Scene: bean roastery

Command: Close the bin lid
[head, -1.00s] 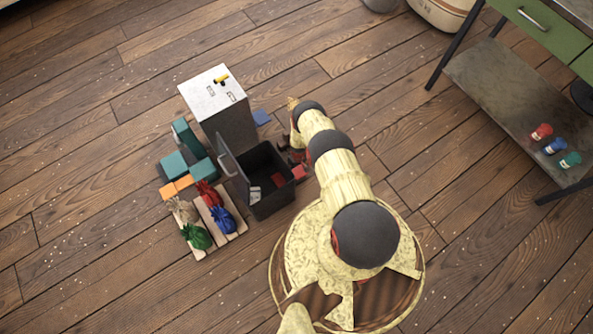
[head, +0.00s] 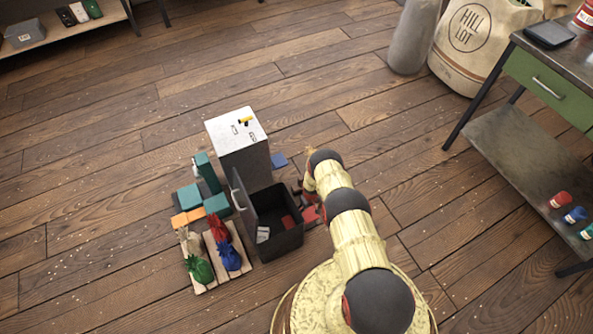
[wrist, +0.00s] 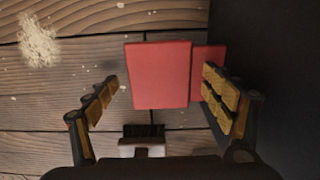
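The black bin (head: 292,242) stands on the floor left of my arm in the head view. Its lid (head: 243,200) is open and stands nearly upright along the bin's left side. A red piece and a pale piece lie inside. My gripper (wrist: 160,82) is open and empty in the wrist view, pointing down at the floor beside the bin. A red block (wrist: 160,75) lies below, between the fingers, with another red piece behind the right finger. A dark surface, apparently the bin's side, fills the right of the wrist view. In the head view my arm partly hides the gripper.
A grey-white cabinet (head: 243,160) stands behind the bin. Teal blocks (head: 189,197) and a pallet (head: 245,256) with coloured sacks (head: 229,256) lie to its left. A small brush (wrist: 142,140) lies near the gripper. A green-drawer bench (head: 545,85) stands far right. Floor behind is open.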

